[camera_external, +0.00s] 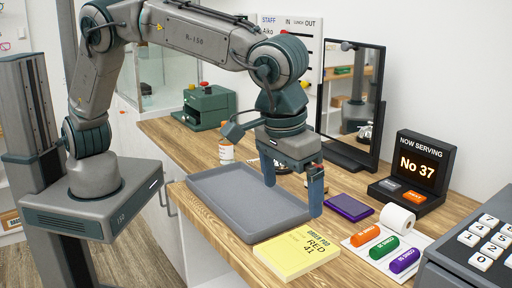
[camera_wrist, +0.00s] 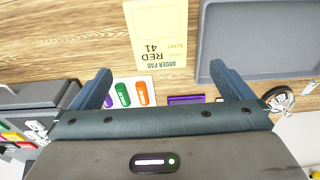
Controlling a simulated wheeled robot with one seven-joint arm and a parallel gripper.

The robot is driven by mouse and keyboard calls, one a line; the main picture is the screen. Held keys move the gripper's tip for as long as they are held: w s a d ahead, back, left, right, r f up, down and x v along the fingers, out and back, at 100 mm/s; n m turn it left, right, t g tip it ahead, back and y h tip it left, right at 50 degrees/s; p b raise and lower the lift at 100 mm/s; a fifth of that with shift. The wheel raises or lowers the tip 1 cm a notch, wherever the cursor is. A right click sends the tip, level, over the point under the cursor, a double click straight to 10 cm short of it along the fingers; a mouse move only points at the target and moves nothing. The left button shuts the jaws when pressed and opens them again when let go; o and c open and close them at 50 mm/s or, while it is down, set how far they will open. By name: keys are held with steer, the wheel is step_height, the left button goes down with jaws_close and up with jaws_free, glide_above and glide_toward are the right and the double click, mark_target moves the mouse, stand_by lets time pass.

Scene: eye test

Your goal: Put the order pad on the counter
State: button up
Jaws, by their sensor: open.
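The order pad (camera_external: 297,254) is a thick yellow pad marked "RED 41". It lies flat on the wooden counter (camera_external: 222,250), close to the front edge and just beside the grey tray. In the wrist view the order pad (camera_wrist: 157,30) lies beyond my fingers, cut off by the top of the picture, with a narrow strip of wood between it and the tray. My gripper (camera_external: 293,198) is open and empty, pointing down above the counter, behind the pad in the outside view. Both fingers of my gripper (camera_wrist: 161,68) show in the wrist view with nothing between them.
The empty grey tray (camera_external: 222,187) lies left of the pad. A card with orange, green and purple markers (camera_external: 384,244), a purple pad (camera_external: 349,207), a paper roll (camera_external: 397,219) and a "No 37" display (camera_external: 415,168) stand right. A keypad machine (camera_external: 465,258) fills the right corner.

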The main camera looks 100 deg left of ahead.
steer(key=s+a+r+m+h, duration=0.1)
steer(key=s+a+r+m, duration=0.15)
steer(key=s+a, duration=0.5)
steer(key=s+a+r+m+h, duration=0.1)
steer(key=s+a+r, duration=0.3)
steer(key=s+a, duration=0.3)
steer(key=s+a+f+m+t, duration=0.1)
steer(key=s+a, duration=0.3)
steer(key=s, duration=0.5)
steer(key=s+a+f+m, duration=0.4)
steer(key=s, duration=0.5)
steer(key=shift+s+t+y, duration=0.35)
steer(key=shift+t+y, duration=0.05)
